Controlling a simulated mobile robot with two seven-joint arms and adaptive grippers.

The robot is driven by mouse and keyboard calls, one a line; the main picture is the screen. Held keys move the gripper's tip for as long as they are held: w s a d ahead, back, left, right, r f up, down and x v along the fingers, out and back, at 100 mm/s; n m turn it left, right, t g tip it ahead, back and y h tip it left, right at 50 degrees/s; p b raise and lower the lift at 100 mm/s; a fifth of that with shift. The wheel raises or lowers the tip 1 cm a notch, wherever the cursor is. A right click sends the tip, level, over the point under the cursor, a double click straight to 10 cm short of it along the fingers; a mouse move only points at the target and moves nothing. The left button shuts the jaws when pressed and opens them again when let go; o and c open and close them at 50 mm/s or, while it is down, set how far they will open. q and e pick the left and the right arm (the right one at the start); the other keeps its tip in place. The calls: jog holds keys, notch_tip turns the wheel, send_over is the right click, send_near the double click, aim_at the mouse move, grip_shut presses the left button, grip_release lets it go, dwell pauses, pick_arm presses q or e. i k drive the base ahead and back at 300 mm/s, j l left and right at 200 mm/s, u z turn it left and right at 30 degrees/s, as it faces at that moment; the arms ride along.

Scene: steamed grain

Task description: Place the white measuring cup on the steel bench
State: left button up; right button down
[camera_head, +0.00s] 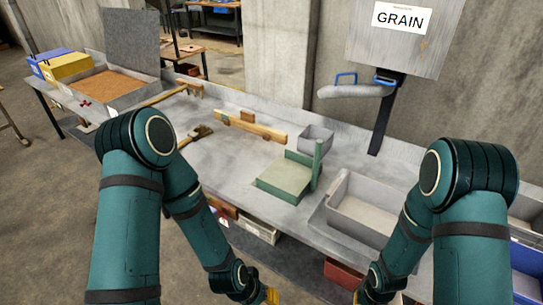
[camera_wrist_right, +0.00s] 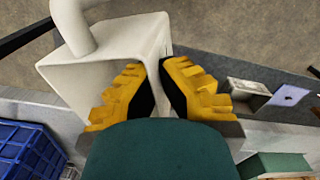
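The white measuring cup (camera_wrist_right: 105,65), square with a thick curved handle, fills the upper left of the right wrist view. My right gripper (camera_wrist_right: 155,62) has its yellow fingers close together at the cup's edge and appears shut on its wall; the contact is partly hidden. The head view shows only a bit of this gripper (camera_head: 358,298) at the bottom edge, and I cannot make out the cup there. The steel bench (camera_head: 225,165) runs across the head view. My left gripper (camera_head: 271,296) shows only a yellow sliver at the bottom, its fingers hidden.
A GRAIN panel (camera_head: 401,45) stands behind. Bare bench lies left of the green stand.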

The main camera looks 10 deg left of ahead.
aim_at(233, 161)
jog(key=i+j, duration=0.1)
jog(key=j, duration=0.55)
jog(key=i+j+z, duration=0.1)
jog(key=j, duration=0.55)
jog(key=i+j, duration=0.15)
jog(key=j, duration=0.55)
jog(key=i+j, duration=0.1)
jog(key=j, duration=0.55)
jog(key=i+j+z, duration=0.1)
jog(key=j, duration=0.55)
